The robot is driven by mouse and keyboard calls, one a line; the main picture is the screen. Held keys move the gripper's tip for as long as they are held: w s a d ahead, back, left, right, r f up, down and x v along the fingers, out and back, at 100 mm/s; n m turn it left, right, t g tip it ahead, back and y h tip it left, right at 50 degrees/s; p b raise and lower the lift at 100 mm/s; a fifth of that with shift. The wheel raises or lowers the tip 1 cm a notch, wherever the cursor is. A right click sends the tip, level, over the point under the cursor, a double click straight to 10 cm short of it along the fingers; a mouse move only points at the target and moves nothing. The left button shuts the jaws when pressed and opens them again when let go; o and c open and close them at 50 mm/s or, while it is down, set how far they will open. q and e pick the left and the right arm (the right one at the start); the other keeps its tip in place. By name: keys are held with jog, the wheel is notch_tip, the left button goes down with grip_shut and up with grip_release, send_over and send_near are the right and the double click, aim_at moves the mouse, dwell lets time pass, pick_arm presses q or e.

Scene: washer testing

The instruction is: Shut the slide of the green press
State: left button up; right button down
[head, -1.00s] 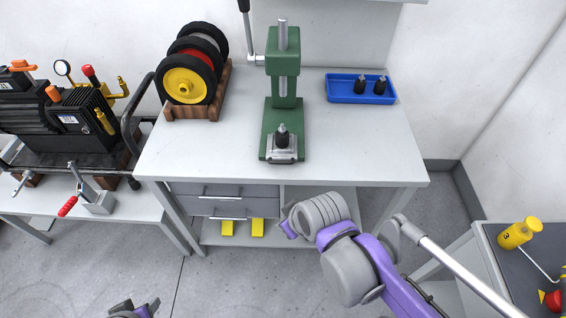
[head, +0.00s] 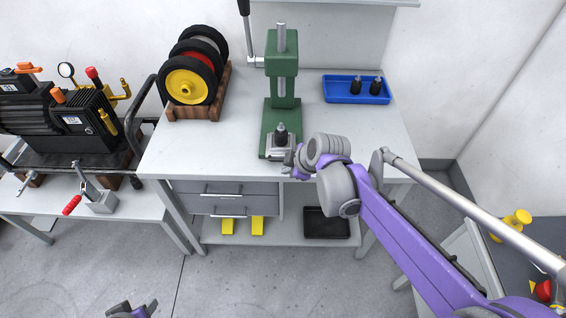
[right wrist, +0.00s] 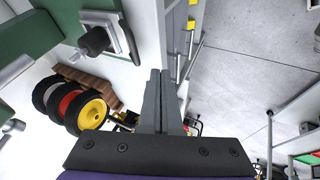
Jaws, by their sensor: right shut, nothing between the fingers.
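The green press (head: 281,62) stands on the white bench. Its grey metal slide (head: 272,153) sits at the front of the green base, forward of the ram, with a dark pointed part (head: 281,138) upright on it. The slide also shows at upper left in the right wrist view (right wrist: 122,37). My right gripper (head: 290,162) is shut and empty, close by the slide's front right corner; whether it touches is unclear. Its fingers (right wrist: 158,74) are together in the wrist view, apart from the slide there. My left gripper (head: 134,307) is at the bottom edge, fingers apart, partly cut off.
A blue tray (head: 338,96) with two dark parts is at the back right. A wooden rack (head: 176,113) of wheels stands left of the press. Drawers (head: 224,188) and a black tray (head: 327,238) are below the bench top.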

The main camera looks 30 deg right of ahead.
aim_at(283, 133)
jog(key=w+d+f, duration=0.1)
jog(key=w+f, duration=0.2)
jog(key=w, duration=0.2)
jog(key=shift+w+d+f, duration=0.2)
jog(key=shift+d+f, duration=0.2)
jog(key=w+d, duration=0.2)
jog(key=w, duration=0.1)
jog(key=w+d, duration=0.2)
jog(key=w, duration=0.2)
jog(key=w+d, duration=0.2)
jog(key=w, duration=0.1)
jog(key=shift+w+d, duration=0.2)
jog(key=shift+a, duration=0.15)
